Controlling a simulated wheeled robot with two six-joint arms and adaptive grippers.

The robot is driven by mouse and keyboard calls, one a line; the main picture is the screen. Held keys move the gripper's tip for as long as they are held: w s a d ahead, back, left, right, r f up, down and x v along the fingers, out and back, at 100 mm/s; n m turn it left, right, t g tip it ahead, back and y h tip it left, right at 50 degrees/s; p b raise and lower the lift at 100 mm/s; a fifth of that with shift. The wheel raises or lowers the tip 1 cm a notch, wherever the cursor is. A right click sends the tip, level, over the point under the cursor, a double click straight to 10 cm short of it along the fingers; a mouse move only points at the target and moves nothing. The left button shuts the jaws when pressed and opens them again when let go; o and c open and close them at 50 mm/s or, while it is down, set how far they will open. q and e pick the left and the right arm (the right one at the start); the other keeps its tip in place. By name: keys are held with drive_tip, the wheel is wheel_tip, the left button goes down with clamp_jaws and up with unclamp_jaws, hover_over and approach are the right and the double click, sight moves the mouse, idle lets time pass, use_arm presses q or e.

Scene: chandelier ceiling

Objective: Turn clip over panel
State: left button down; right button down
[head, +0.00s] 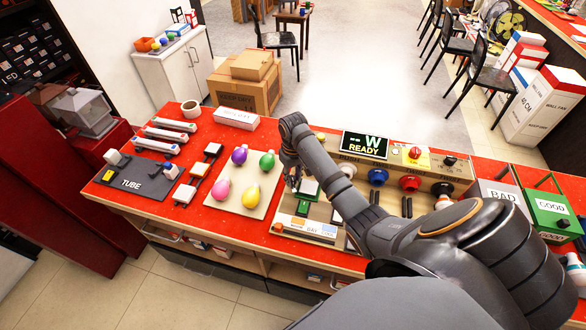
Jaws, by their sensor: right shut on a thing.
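My right arm crosses the red counter from the lower right, and its gripper (294,184) points down at the left part of the test board (285,222). The gripper is shut at the left edge of a small square panel (309,187), white with a green border, lying on the board. The clip is mostly hidden by the fingers, so its exact angle cannot be told. Dark upright parts (374,197) stand right of the panel, close to my forearm. My left gripper is not in view.
A display (365,145) reads "-- W READY" behind the board. Blue (377,177) and red (410,183) round parts line the console. A tray (236,205) of coloured bulbs lies left. BAD (503,196) and GOOD (551,208) bins stand right.

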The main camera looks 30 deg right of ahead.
drive_tip(key=n+p, duration=0.2)
drive_tip(key=p, duration=0.1)
drive_tip(key=shift+r+n, duration=0.25)
drive_tip(key=shift+n, duration=0.15)
drive_tip(key=n+p, duration=0.2)
drive_tip(key=n, duration=0.1)
drive_tip(key=shift+d+f+n+p, duration=0.1)
drive_tip(key=shift+n+p, duration=0.2)
drive_tip(key=shift+p, duration=0.1)
drive_tip(key=n+p, duration=0.1)
drive_tip(key=n, duration=0.2)
drive_tip(key=shift+f+p, duration=0.1)
drive_tip(key=shift+p, duration=0.3)
drive_tip(key=shift+w+f+n+p, duration=0.1)
drive_tip(key=shift+n+p, duration=0.5)
drive_tip(key=shift+n, duration=1.1)
drive_tip(key=c, duration=1.1)
unclamp_jaws()
drive_tip(key=shift+w, duration=0.1)
drive_tip(key=shift+d, duration=0.1)
